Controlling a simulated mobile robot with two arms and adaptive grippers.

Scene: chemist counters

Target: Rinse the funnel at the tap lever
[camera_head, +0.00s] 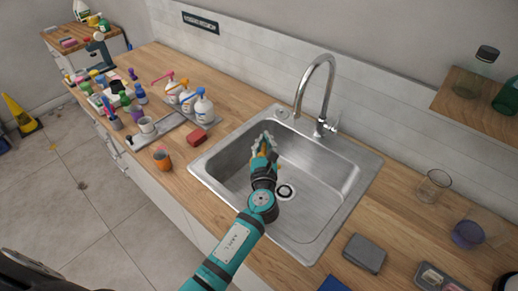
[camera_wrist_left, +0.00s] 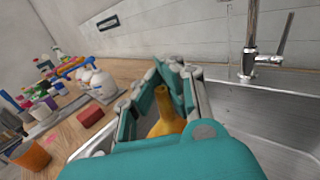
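The yellow-orange funnel (camera_wrist_left: 167,118) is between the fingers of my left gripper (camera_wrist_left: 172,85), spout up in the left wrist view. The fingers are closed around it and hide part of it. In the head view my left gripper (camera_head: 263,145) is over the left part of the steel sink (camera_head: 322,232), with a little of the funnel (camera_head: 258,164) showing. The tap (camera_head: 327,88) stands behind the sink, and its lever (camera_head: 333,127) is on its right side, apart from the gripper. The lever also shows in the left wrist view (camera_wrist_left: 268,60). No water stream is visible. My right gripper is not in view.
White pump bottles (camera_head: 204,107), a red block (camera_head: 197,135) and an orange cup (camera_head: 162,159) stand left of the sink. A clear glass (camera_head: 433,186) and a grey cloth-like block (camera_head: 364,253) are on the right. A shelf (camera_head: 482,98) overhangs the right side.

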